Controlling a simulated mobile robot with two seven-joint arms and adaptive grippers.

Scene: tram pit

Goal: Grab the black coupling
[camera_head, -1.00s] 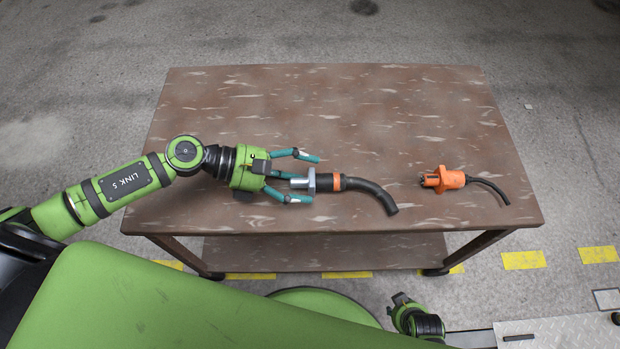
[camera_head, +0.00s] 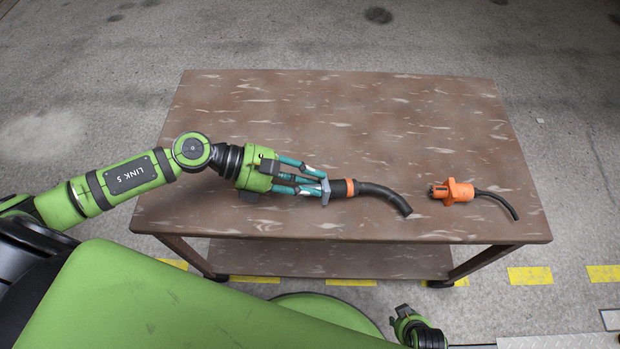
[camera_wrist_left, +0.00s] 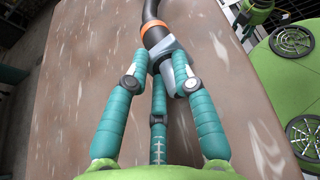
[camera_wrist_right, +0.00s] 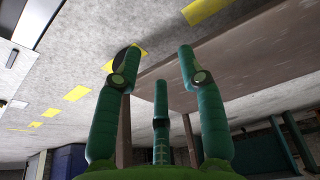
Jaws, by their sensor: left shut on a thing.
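The black coupling (camera_head: 376,192) lies on the brown table, with an orange ring, a grey flange at its left end and a curved black hose to the right. My left gripper (camera_head: 318,183) is shut on its flange end. In the left wrist view the fingers (camera_wrist_left: 161,72) close around the grey flange of the coupling (camera_wrist_left: 157,35), and the hose runs off the top of the picture. The fingers partly hide the coupling's front end. My right gripper (camera_wrist_right: 160,72) is open and empty, low beside the table; in the head view only part of that arm shows at the bottom.
An orange connector (camera_head: 455,191) with a thin black cable lies on the right part of the table (camera_head: 330,115). The back of the tabletop is clear. A lower shelf (camera_head: 330,262) is under it. Yellow dashes (camera_head: 530,276) mark the floor.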

